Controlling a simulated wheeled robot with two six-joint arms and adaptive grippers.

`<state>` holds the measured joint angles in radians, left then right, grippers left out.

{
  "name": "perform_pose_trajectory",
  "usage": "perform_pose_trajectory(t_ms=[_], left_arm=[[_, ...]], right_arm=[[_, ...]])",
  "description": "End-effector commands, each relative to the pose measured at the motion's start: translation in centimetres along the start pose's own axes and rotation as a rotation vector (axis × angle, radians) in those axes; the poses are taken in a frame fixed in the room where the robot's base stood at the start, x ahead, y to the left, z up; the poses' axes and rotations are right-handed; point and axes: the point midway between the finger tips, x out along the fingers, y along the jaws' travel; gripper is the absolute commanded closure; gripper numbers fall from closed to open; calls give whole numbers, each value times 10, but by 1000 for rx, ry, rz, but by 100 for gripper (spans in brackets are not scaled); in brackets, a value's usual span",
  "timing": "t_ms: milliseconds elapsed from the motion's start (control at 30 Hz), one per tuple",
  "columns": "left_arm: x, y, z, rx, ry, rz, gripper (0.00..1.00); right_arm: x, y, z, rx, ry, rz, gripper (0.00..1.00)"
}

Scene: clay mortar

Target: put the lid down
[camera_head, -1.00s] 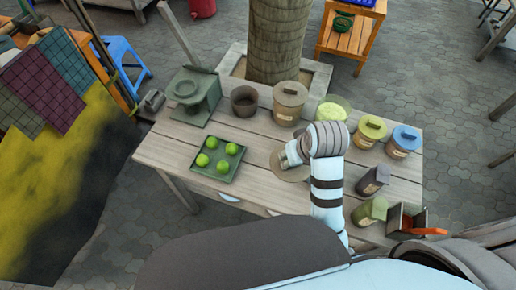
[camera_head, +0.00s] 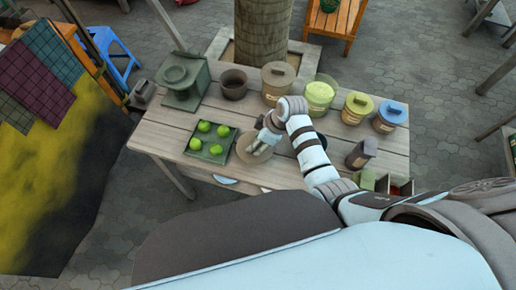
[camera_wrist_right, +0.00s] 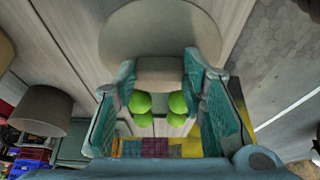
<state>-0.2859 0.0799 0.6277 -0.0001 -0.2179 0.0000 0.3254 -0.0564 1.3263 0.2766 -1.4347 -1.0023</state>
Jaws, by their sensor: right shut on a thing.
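The lid (camera_head: 245,154) is a flat, round, grey-brown disc with a block-like handle, just right of the tray of limes in the head view. In the right wrist view the lid (camera_wrist_right: 175,28) spans the top, with its handle (camera_wrist_right: 160,76) between the fingers. My right gripper (camera_head: 261,144) is shut on the handle. I cannot tell whether the lid touches the table (camera_head: 165,137) or hangs slightly above it. My left gripper is not in view.
The green tray (camera_head: 197,157) holds several limes. Behind are a dark bowl (camera_head: 233,89), a lidded beige canister (camera_head: 276,90) and an open yellow-green container (camera_head: 320,94). Yellow (camera_head: 356,110) and blue (camera_head: 390,120) lidded canisters stand right. A dark round shape is partly hidden behind my arm.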

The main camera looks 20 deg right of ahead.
Motion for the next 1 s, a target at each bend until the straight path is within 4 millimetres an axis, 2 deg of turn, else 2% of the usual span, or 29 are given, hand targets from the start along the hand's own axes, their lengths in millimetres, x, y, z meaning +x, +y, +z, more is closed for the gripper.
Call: perform_pose_trajectory(t_ms=[100, 200, 300, 500, 533, 633, 1000], left_arm=[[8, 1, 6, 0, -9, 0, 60], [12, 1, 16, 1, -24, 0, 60], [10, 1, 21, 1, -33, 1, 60], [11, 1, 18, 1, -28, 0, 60], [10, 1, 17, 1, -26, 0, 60], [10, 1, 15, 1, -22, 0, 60], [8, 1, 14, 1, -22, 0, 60]], right_arm=[[23, -1, 10, 0, -3, -3, 86], [35, -1, 15, 1, -2, -2, 86], [35, -1, 15, 1, -1, -1, 86], [36, -1, 16, 1, -2, -1, 86], [36, -1, 15, 1, -2, -1, 58], [35, -1, 15, 1, -2, -1, 42], [31, -1, 14, 1, -1, 0, 42]])
